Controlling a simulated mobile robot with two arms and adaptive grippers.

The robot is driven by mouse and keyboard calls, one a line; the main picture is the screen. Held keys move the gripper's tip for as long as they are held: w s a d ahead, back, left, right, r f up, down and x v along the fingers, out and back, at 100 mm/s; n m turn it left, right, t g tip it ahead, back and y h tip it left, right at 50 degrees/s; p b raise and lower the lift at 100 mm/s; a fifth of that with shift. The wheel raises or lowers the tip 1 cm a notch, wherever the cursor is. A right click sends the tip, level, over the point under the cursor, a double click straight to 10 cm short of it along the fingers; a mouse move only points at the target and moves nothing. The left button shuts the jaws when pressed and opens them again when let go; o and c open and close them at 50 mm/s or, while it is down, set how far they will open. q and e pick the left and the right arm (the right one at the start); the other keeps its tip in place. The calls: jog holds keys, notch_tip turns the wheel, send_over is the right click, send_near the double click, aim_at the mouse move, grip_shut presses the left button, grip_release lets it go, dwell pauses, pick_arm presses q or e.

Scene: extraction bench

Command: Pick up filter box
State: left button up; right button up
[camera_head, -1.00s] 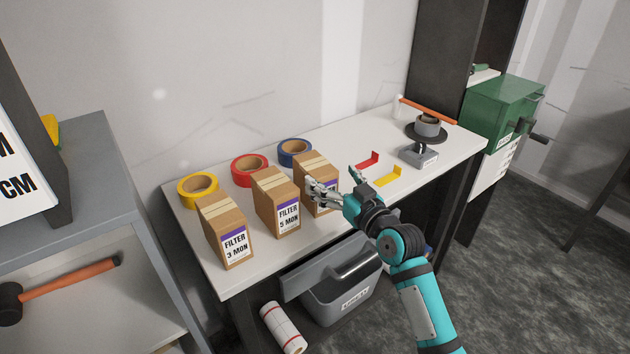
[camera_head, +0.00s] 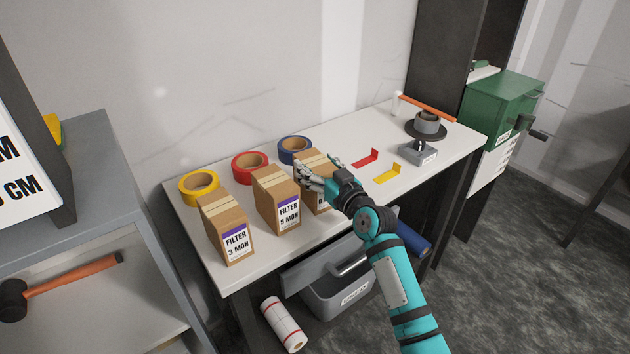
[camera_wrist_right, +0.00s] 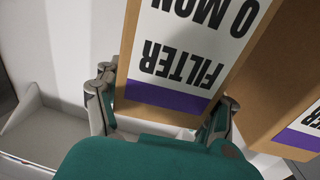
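Three brown filter boxes stand upright in a row on the white bench (camera_head: 378,213). The left box (camera_head: 211,213) reads "FILTER 3 MON" and the middle box (camera_head: 265,195) "FILTER 5 MON". My right gripper (camera_head: 310,176) is at the right-hand box (camera_head: 318,160), covering much of its front. In the right wrist view that box (camera_wrist_right: 135,85) shows a "FILTER" label, upside down and partly cut off. The fingers of my right gripper (camera_wrist_right: 163,95) stand on either side of it, close to its edges; a firm grip does not show. My left gripper is out of view.
Yellow (camera_head: 199,187), red (camera_head: 249,167) and blue (camera_head: 294,150) tape rolls lie behind the boxes. Red (camera_head: 367,158) and yellow (camera_head: 387,174) brackets lie to the right. The middle box stands close beside my right gripper.

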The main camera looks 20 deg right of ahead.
jog(key=shift+r, duration=0.1)
jog(key=c, duration=1.3)
